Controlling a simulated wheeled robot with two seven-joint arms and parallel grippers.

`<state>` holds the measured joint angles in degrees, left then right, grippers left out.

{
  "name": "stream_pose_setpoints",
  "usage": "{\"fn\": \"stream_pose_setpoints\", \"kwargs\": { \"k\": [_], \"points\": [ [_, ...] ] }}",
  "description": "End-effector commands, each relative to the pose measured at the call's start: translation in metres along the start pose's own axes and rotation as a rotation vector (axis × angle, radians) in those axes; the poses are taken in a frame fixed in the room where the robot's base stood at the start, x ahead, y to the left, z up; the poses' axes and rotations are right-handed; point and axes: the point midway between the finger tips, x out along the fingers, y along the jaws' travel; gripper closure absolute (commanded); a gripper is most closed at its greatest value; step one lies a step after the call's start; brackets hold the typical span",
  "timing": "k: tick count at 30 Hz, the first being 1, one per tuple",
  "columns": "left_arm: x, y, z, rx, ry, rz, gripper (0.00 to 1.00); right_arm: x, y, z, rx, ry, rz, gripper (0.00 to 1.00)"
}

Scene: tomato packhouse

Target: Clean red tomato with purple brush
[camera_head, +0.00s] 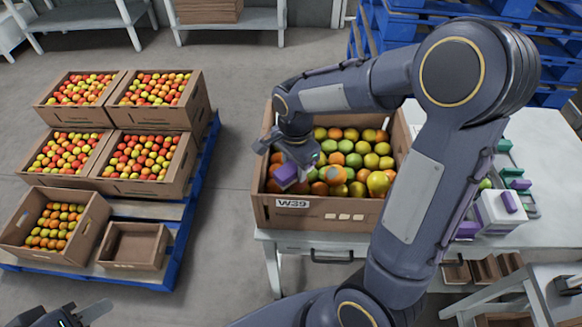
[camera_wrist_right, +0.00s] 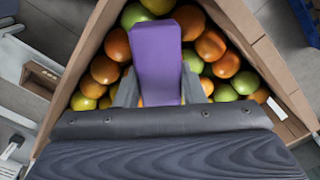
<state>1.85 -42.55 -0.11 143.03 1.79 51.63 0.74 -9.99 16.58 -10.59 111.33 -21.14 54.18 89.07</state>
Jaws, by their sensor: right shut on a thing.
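My right gripper (camera_head: 296,166) is shut on the purple brush (camera_head: 286,177) over the left part of the cardboard crate marked W39 (camera_head: 315,217). In the right wrist view the brush (camera_wrist_right: 157,62) stands out between the two grey fingers, above the tomatoes. Its bristles are not visible. An orange-red tomato (camera_head: 335,175) lies in the crate just right of the brush. Whether the brush touches a tomato I cannot tell. My left gripper (camera_head: 90,314) is at the bottom left, partly cut off, far from the crate, and its opening is unclear.
The crate stands on a white table (camera_head: 545,150) and holds green, yellow and orange tomatoes. At right are a white box (camera_head: 500,212) and more purple and green items. Tomato crates stand on a blue pallet (camera_head: 195,185) at left. Bare floor lies between pallet and table.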

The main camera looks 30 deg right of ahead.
Motion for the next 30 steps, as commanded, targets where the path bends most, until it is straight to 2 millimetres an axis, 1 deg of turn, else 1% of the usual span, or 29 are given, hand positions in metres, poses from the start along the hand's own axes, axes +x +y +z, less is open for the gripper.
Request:
{"fn": "stream_pose_setpoints", "kwargs": {
  "k": [15, 26, 30],
  "points": [
    [-0.002, 0.001, -0.001, 0.000, 0.000, 0.000, 0.64, 0.000, 0.000, -0.026, 0.002, 0.000, 0.000, 0.82],
    [-0.002, 0.001, -0.001, 0.000, 0.000, 0.000, 0.64, 0.000, 0.000, -0.029, 0.000, 0.000, 0.000, 0.82],
    [-0.004, 0.002, -0.002, 0.000, 0.000, 0.000, 0.64, -0.003, 0.000, -0.028, 0.000, 0.000, -0.001, 0.82]
  ]
}}
